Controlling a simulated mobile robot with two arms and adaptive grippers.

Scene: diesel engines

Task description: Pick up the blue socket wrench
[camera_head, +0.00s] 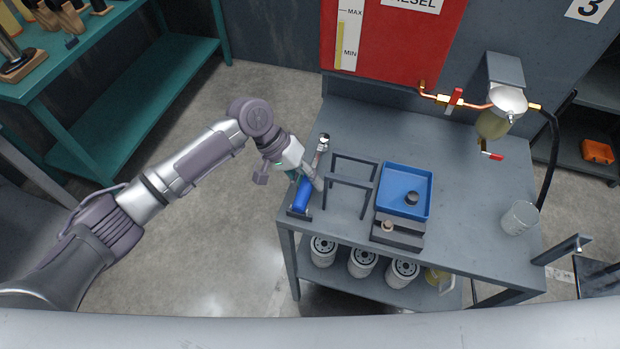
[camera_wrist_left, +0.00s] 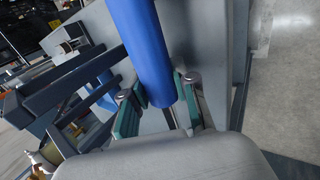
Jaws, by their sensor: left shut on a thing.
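The blue socket wrench (camera_head: 302,195) is at the left edge of the grey workbench, its blue handle toward the front and its silver head toward the back. My left gripper (camera_head: 312,181) reaches in from the left and is shut on the wrench. In the left wrist view the blue handle of the wrench (camera_wrist_left: 145,45) runs down between the green-padded fingers of my left gripper (camera_wrist_left: 158,103). The handle's lower end is partly hidden by the gripper. I cannot tell whether the wrench is clear of its holder. My right gripper is not in view.
A dark metal frame (camera_head: 351,181) stands just right of the wrench. White filters (camera_head: 362,262) stand on the lower shelf. A fuel filter with copper pipes (camera_head: 493,122) hangs over the bench's back right.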

